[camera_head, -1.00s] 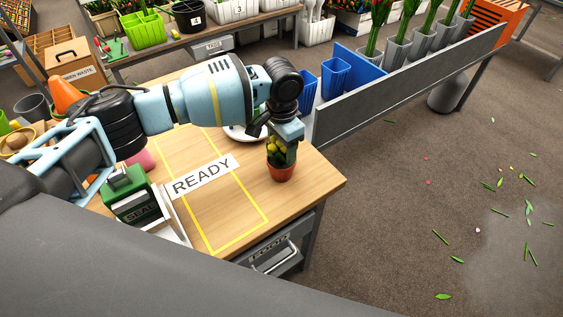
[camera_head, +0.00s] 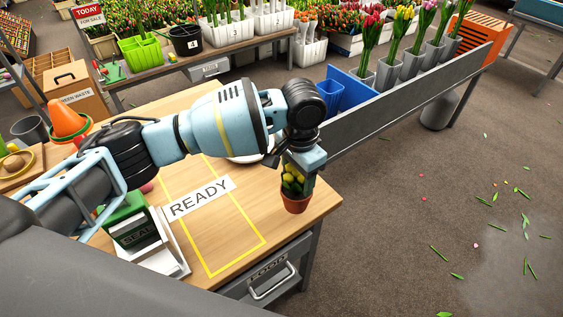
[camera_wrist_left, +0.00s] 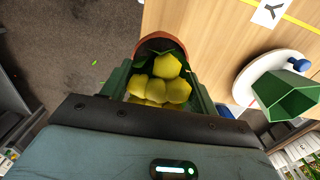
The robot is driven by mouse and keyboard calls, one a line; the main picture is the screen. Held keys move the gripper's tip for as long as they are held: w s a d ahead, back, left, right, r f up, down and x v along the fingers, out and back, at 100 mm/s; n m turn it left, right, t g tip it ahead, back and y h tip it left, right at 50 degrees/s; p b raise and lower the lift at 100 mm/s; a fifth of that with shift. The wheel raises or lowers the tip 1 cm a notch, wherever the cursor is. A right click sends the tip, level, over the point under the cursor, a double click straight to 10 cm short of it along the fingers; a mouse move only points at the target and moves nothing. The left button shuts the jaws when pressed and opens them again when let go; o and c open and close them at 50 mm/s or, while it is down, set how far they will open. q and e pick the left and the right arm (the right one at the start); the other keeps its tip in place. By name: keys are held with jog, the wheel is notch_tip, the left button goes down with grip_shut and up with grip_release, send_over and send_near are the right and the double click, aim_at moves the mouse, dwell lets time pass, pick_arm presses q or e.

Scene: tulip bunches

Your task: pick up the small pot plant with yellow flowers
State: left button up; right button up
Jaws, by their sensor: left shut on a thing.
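The small pot plant with yellow flowers (camera_head: 295,203) has a terracotta pot and dark green leaves. It hangs in my left gripper (camera_head: 300,172), near the right edge of the wooden table. In the left wrist view the yellow flowers (camera_wrist_left: 160,84) sit between the two green fingers, with the terracotta rim (camera_wrist_left: 160,43) beyond them. My left gripper is shut on the plant. The pot appears to be at or slightly above the tabletop; the exact gap cannot be told. My right gripper is not in view.
A yellow-taped area with a READY sign (camera_head: 199,198) lies left of the plant. A white plate (camera_wrist_left: 275,82) with a green object (camera_wrist_left: 287,97) is on the table. A blue bin (camera_head: 354,91) and grey divider (camera_head: 410,93) stand behind. A green SEAL box (camera_head: 130,222) is front left.

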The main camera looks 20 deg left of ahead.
pick_arm(q)
jog(key=s+d, duration=0.5)
jog(key=d, duration=0.1)
jog(key=shift+d+r, duration=0.35)
jog(key=shift+r, duration=0.1)
jog(key=shift+s, duration=0.1)
